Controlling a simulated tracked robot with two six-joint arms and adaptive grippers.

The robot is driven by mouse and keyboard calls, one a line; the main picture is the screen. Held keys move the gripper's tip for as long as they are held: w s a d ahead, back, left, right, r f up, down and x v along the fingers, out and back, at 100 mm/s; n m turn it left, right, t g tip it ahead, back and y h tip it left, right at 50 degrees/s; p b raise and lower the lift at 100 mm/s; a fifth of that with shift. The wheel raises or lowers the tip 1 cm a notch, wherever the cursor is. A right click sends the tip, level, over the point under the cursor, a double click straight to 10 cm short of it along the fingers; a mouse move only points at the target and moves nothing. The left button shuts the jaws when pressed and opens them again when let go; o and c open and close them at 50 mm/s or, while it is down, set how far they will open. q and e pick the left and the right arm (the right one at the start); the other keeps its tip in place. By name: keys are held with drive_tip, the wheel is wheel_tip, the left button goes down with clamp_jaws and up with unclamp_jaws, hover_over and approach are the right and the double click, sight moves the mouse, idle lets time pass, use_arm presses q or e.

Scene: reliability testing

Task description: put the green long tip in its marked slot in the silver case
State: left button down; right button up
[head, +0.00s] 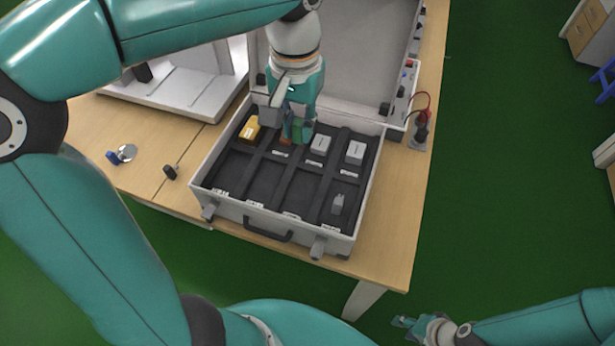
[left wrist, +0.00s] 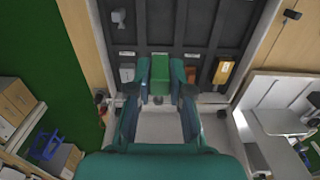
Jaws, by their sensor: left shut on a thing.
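The silver case (head: 273,216) stands open on the table, with a dark insert split into labelled compartments. My left gripper (head: 297,130) is over the back row of the case, pointing down. It is shut on the green long tip (left wrist: 160,77), which shows between the two fingers in the left wrist view (left wrist: 160,92). The tip's lower end is at the insert; I cannot tell whether it touches the slot floor. The fingers hide part of it in the head view. My right gripper (head: 404,322) is at the lower right, away from the case; its jaws are too small to read.
A yellow block (head: 249,131) sits in the back-left compartment, white blocks (head: 320,144) (head: 355,152) to the right of my gripper. A small grey piece (head: 337,203) is at front right. The raised lid (head: 340,60) stands behind. Several front compartments are empty.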

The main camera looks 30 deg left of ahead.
sight(300, 197)
use_arm(q)
drive_tip(key=shift+w+f, duration=0.1)
drive_tip(key=shift+f, duration=0.3)
wheel_tip(300, 197, down, 19)
drive_tip(key=shift+a+b, duration=0.1)
drive_tip(key=shift+b, duration=0.4)
drive_tip(key=shift+f, duration=0.2)
drive_tip(key=c, duration=1.1)
unclamp_jaws()
drive_tip(key=shift+r, duration=0.1)
drive_tip(key=shift+o, duration=0.2)
drive_tip(key=shift+r, duration=0.1)
drive_tip(key=shift+r, duration=0.2)
wheel_tip(300, 197, up, 12)
drive_tip(key=shift+f+p, duration=0.15)
drive_tip(key=shift+p, duration=0.15)
